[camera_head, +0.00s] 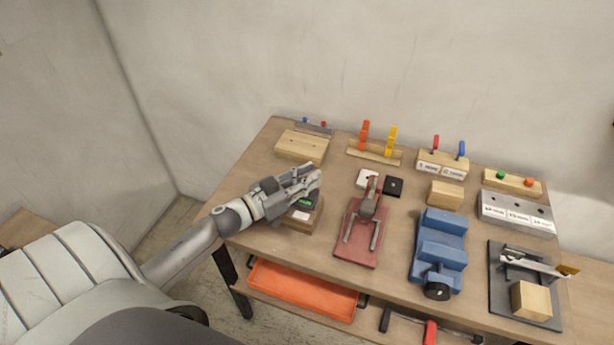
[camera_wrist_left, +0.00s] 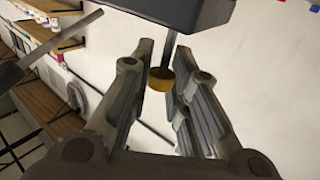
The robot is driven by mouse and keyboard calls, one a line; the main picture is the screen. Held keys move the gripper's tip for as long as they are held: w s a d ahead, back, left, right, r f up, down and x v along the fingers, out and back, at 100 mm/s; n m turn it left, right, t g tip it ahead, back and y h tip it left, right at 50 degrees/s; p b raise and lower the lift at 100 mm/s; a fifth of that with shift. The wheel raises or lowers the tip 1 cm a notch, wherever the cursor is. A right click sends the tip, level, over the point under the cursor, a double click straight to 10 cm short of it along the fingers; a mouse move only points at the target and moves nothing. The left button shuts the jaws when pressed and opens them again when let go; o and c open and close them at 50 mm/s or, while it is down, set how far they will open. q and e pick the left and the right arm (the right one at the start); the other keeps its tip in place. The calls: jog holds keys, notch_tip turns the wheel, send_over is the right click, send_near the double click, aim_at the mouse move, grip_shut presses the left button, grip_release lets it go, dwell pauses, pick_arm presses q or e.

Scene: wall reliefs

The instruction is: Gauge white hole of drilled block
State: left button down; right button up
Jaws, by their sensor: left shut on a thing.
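My left gripper (camera_head: 314,178) reaches over the left part of the table. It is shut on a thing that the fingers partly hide. The left wrist view shows the gripper's fingers (camera_wrist_left: 163,82), with a dark grey body (camera_wrist_left: 180,12), a thin rod and a yellow-brown ring (camera_wrist_left: 161,80) between and beyond them. Just below the gripper, a dark device with a green display (camera_head: 305,202) shows at a wooden block (camera_head: 298,221); I cannot tell whether they touch. A grey block with holes on top and white labels (camera_head: 516,213) stands at the right. No hole is clearly white.
A red base with a grey fixture (camera_head: 361,232), a blue vice-like block (camera_head: 439,245) and a black plate with a clamp (camera_head: 498,282) crowd the table front. Racks with coloured pegs (camera_head: 442,165) line the back.

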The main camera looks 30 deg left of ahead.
pick_arm(q)
jog(key=c, duration=1.3)
grip_release()
jog(key=v, duration=1.2)
jog(key=shift+r, duration=0.1)
jog(key=shift+w, duration=0.1)
